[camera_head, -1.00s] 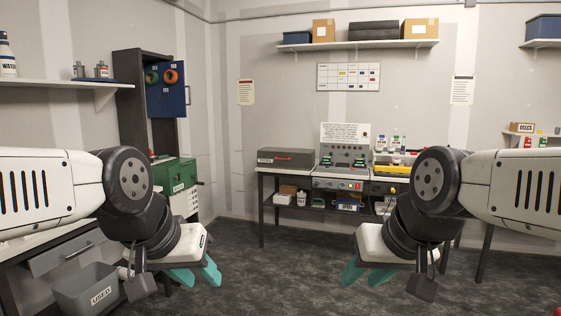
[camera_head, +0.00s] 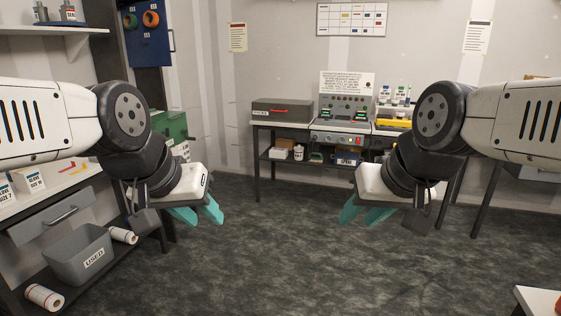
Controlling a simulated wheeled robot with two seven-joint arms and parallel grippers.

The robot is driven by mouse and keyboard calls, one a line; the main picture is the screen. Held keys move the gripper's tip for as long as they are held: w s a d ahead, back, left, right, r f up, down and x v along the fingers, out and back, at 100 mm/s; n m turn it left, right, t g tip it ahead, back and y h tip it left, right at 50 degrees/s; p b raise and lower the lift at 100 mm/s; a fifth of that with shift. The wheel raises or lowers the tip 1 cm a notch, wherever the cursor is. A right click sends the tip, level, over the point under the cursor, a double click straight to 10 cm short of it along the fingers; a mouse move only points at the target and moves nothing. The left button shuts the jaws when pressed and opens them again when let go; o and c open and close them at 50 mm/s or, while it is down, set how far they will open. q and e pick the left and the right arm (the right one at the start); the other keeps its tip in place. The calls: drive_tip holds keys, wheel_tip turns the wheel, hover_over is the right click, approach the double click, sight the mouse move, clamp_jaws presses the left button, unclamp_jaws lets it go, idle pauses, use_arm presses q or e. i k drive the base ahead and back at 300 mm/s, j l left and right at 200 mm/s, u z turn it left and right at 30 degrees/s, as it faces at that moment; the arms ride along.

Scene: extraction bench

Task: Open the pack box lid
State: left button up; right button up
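A dark grey box with a red handle on its front (camera_head: 282,111) sits at the left end of the bench against the back wall. Its lid looks closed, and its label is too small to read surely. My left gripper (camera_head: 198,216) has teal fingers apart and empty, over the floor in front of the bench and to its left. My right gripper (camera_head: 361,217) also has its teal fingers apart and empty, over the floor to the right. Both grippers are well short of the box and touch nothing.
A control panel unit (camera_head: 338,132) stands right of the box on the bench. A grey bin marked USED (camera_head: 78,262) and paper rolls (camera_head: 44,297) are at lower left. A white table corner (camera_head: 541,300) shows at lower right. The dark floor (camera_head: 270,260) between is clear.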

sight(271, 108)
drive_tip(key=i, duration=2)
drive_tip(key=i+l, duration=0.1)
drive_tip(key=i, duration=1.9)
drive_tip(key=j+u, duration=0.05)
drive_tip(key=j, duration=0.05)
